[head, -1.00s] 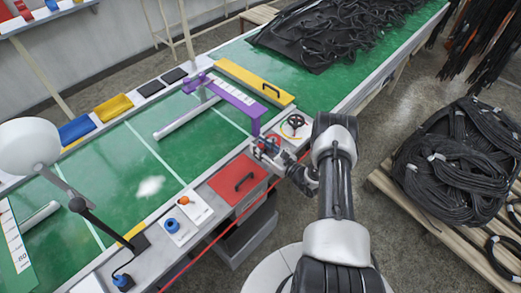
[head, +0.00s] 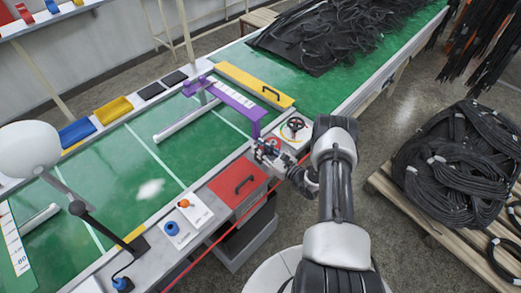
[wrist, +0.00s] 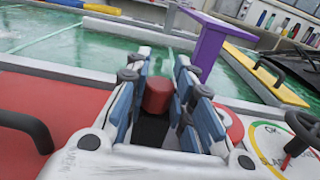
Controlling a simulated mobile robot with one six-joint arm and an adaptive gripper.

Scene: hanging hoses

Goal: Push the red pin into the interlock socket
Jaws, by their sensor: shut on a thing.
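The red pin (wrist: 158,95) shows in the wrist view as a short red cylinder between the fingers of my gripper (wrist: 160,100). My gripper is shut on it. In the head view my gripper (head: 267,154) is low over the console edge, between the red cover and the handwheel, near the foot of the purple arm. A red ring (wrist: 233,127) shows partly, just right of the fingers; it also shows in the head view (head: 273,142). The pin's lower end and any socket opening are hidden, so I cannot tell whether they touch.
A red cover (head: 232,193) with a black handle lies left of my gripper. A black handwheel (head: 295,124) on a coloured dial stands to the right. The purple arm (head: 235,97) rises behind. A yellow cover (head: 254,84) and green belt (head: 140,145) lie beyond.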

